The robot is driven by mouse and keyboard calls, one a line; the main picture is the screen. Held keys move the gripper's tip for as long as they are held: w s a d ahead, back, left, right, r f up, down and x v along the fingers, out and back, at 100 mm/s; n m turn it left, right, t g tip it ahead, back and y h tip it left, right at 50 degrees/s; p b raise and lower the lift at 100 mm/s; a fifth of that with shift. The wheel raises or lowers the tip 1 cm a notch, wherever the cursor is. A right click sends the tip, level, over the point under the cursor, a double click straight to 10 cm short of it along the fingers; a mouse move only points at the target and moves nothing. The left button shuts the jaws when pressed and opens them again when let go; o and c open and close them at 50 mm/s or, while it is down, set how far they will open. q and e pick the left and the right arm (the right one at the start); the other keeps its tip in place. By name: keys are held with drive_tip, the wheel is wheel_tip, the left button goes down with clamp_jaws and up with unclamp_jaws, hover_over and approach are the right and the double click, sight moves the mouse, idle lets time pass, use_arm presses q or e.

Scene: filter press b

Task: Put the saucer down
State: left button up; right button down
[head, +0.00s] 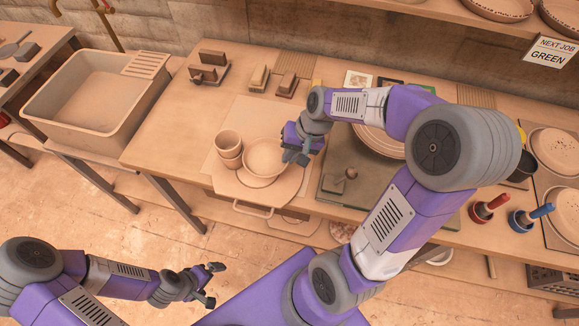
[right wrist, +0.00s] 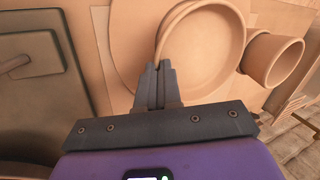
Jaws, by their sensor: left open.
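The saucer (head: 265,157), a round pale clay dish with a raised rim, is over a wide round board (head: 283,190) near the table's front edge. My right gripper (head: 293,157) is at its right rim. In the right wrist view my right gripper's fingers (right wrist: 158,75) are together on the rim of the saucer (right wrist: 212,60); I cannot tell whether its underside touches the board. My left gripper (head: 210,284) is open and empty, low in front of the table, away from the saucer.
A dark green mat (head: 333,190) with a small knobbed tool lies to the right. A sink (head: 98,95) is at the left. The left tabletop has free room.

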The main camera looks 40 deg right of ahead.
sight(285, 172)
drive_tip(key=shift+f+b, duration=0.95)
drive_tip(key=shift+f, duration=1.75)
drive_tip(key=shift+f, duration=0.2)
drive_tip(key=c, duration=1.3)
unclamp_jaws()
drive_tip(key=p+v, duration=0.3)
drive_tip(key=v, duration=0.9)
drive_tip(key=shift+w+r+p, duration=0.1)
drive_tip(key=shift+r+p, duration=0.15)
drive_tip(key=shift+p, duration=0.15)
